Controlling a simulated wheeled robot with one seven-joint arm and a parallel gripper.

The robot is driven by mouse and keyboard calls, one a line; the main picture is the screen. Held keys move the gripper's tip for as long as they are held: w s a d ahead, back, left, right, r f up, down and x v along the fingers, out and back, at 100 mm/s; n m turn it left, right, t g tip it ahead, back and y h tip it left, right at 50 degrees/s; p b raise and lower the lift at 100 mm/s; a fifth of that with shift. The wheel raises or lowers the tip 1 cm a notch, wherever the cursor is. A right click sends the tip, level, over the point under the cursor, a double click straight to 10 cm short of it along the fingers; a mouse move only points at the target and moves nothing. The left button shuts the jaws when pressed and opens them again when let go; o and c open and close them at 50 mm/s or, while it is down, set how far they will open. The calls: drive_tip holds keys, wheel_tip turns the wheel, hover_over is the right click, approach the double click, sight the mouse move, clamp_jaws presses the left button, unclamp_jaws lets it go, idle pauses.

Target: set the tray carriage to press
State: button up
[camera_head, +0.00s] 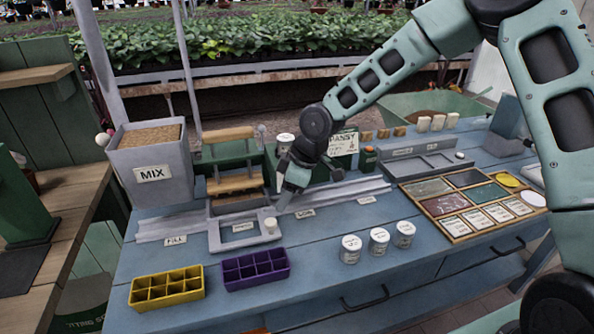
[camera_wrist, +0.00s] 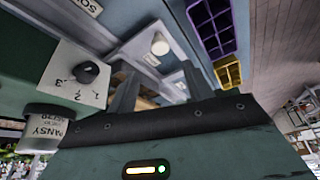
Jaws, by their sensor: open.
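The tray carriage (camera_head: 215,236) is a grey open frame on the pale rail, with a white round knob (camera_head: 270,225) at its right front. It sits in front of the wooden-handled press, between the labels FILL (camera_head: 175,240) and SOW (camera_head: 305,213). A small label (camera_head: 243,227) shows inside its opening, too small to read surely. My gripper (camera_head: 281,206) is open and empty, pointing down just above and right of the knob. In the wrist view my gripper (camera_wrist: 157,88) has its two dark fingers apart, with the knob (camera_wrist: 160,46) beyond and between them, not grasped.
The press (camera_head: 233,183) stands behind the carriage. A MIX bin (camera_head: 150,160) is left. Yellow (camera_head: 167,288) and purple (camera_head: 255,268) cell trays lie in front. Several white jars (camera_head: 379,241) stand front right. A numbered dial (camera_wrist: 87,72) shows beside my gripper in the wrist view.

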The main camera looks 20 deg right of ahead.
drive_tip(key=v, duration=0.8)
drive_tip(key=s+a+r+m+h, duration=0.1)
drive_tip(key=s+m, duration=0.1)
drive_tip(key=s, duration=0.8)
drive_tip(key=s+a+r+m+g+h, duration=0.1)
drive_tip(key=s+m, duration=0.1)
drive_tip(key=s, duration=0.8)
drive_tip(key=s+a+r+m+h, duration=0.1)
drive_tip(key=s+r, duration=0.1)
drive_tip(key=s, duration=0.9)
drive_tip(key=shift+m+g+h, duration=0.3)
drive_tip(key=shift+m+g, duration=0.1)
drive_tip(key=shift+a, duration=0.1)
drive_tip(key=shift+c, duration=0.3)
